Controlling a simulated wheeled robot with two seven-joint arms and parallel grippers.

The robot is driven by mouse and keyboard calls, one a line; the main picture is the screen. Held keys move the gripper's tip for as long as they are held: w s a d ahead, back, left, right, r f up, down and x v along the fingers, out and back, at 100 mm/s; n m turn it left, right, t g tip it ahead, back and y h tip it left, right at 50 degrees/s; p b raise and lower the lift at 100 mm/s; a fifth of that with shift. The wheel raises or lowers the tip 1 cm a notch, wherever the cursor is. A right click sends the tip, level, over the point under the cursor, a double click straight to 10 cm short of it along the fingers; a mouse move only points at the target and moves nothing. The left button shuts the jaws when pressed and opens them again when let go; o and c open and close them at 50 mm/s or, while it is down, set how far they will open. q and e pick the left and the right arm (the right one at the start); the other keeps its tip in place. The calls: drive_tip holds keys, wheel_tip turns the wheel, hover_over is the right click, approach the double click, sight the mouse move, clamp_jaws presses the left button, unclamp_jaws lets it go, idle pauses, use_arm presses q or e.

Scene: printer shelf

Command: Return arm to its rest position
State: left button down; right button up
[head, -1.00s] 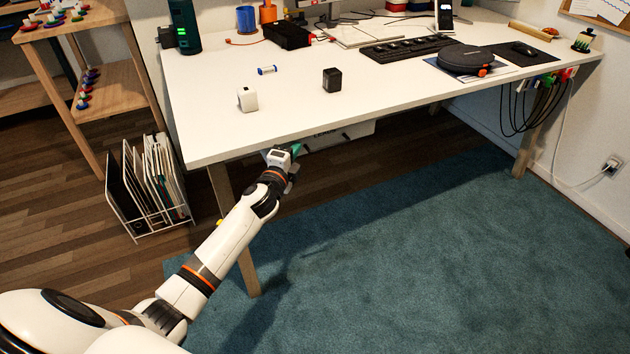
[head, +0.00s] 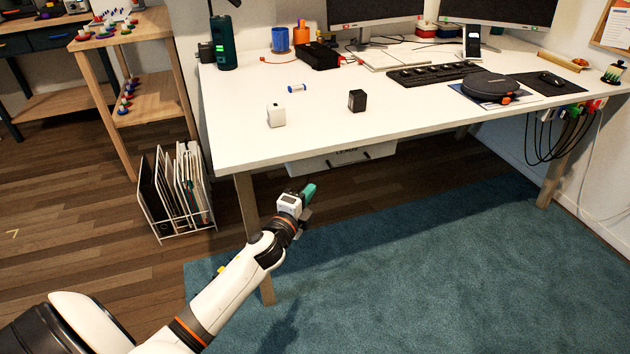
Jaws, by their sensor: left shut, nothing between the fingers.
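My left arm comes in from the lower left in the head view. Its gripper (head: 307,196) is shut and empty, with teal-green fingertips. It is in front of the white desk (head: 410,110) and below its top, apart from the desk's front edge in the picture. My right arm and gripper are not in view.
A file rack (head: 180,195) stands on the left. The teal rug (head: 440,260) is clear.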

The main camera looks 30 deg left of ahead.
use_arm(q)
drive_tip(key=shift+s, duration=0.9)
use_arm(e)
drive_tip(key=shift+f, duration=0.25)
